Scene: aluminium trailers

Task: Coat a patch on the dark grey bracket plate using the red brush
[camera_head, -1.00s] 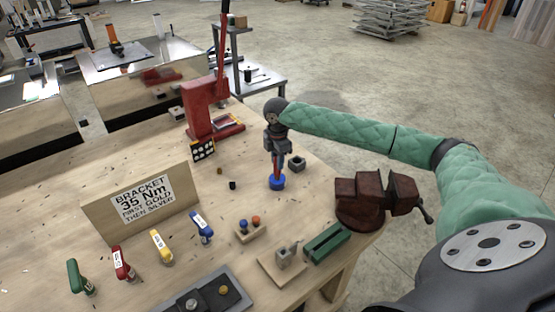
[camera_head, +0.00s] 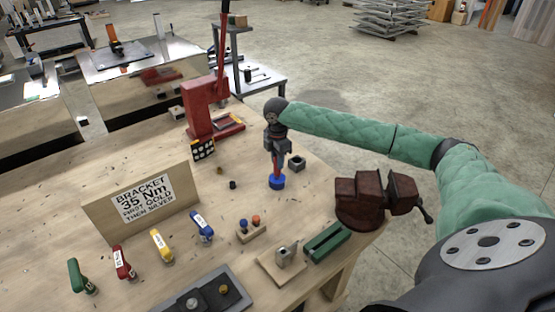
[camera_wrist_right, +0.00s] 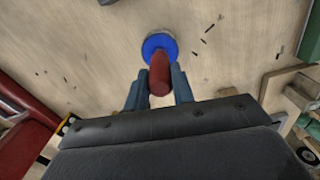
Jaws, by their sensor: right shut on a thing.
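My right gripper (camera_head: 278,166) is low over the middle of the bench, pointing down. In the right wrist view its two fingers (camera_wrist_right: 158,92) are shut on the red handle of the brush (camera_wrist_right: 159,72). The brush's lower end is over or in a round blue pot (camera_wrist_right: 158,45) on the bench; the bristles are hidden. The blue pot also shows in the head view (camera_head: 277,183) under the fingers. My left gripper is out of view.
A dark red vise (camera_head: 372,198) stands at the bench's right edge. A red press (camera_head: 207,110) stands behind. A sign board (camera_head: 143,205) and several coloured bottle-like tools (camera_head: 123,263) are at left.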

